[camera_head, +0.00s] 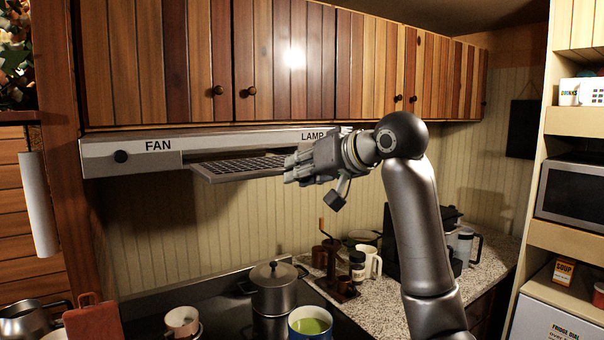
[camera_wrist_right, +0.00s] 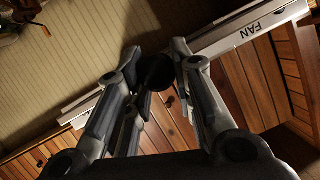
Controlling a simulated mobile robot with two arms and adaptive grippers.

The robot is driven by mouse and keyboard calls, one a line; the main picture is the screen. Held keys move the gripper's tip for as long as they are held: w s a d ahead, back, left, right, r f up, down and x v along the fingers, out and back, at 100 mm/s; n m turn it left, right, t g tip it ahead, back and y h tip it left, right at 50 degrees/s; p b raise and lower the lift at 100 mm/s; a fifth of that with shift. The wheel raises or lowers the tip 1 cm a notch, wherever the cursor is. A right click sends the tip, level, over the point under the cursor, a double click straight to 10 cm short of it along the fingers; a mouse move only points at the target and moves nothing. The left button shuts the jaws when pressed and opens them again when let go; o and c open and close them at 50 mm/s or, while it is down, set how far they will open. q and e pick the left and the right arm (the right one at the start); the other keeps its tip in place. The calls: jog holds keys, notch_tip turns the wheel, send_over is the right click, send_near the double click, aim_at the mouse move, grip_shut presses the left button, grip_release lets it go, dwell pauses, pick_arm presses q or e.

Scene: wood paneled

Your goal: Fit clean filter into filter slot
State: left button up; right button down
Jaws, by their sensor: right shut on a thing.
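The filter (camera_head: 238,167) is a flat grey mesh panel just below the range hood (camera_head: 222,142). Its far part reaches up toward the dark slot (camera_head: 215,155) between the FAN and LAMP labels; I cannot tell whether any edge is inside. My right gripper (camera_head: 291,170) is shut on the filter's right end. In the right wrist view, the gripper fingers (camera_wrist_right: 160,95) are close around a dark round shape (camera_wrist_right: 157,72) that I cannot identify; the hood's FAN panel (camera_wrist_right: 262,27) lies beyond. My left gripper is not in view.
Wooden cabinets (camera_head: 300,60) hang above the hood. Below are a lidded pot (camera_head: 274,291), a bowl with green contents (camera_head: 311,323) and a coffee grinder (camera_head: 334,262). The counter to the right is crowded. The wall under the hood is clear.

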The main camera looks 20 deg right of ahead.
aim_at(282, 165)
jog(key=shift+w+a+r+p, duration=0.1)
jog(key=shift+w+r+p, duration=0.15)
jog(key=shift+w+p, duration=0.35)
jog(key=shift+w+a+f+p, duration=0.15)
jog(key=shift+w+p, duration=0.1)
jog(key=shift+w, duration=0.35)
jog(key=shift+w+a+p, duration=0.15)
jog(key=shift+w+p, duration=0.1)
jog(key=shift+w, duration=0.35)
jog(key=shift+w+a, duration=0.2)
jog(key=shift+w, duration=1)
dwell(2.4)
jog(key=shift+f, duration=0.15)
dwell(1.5)
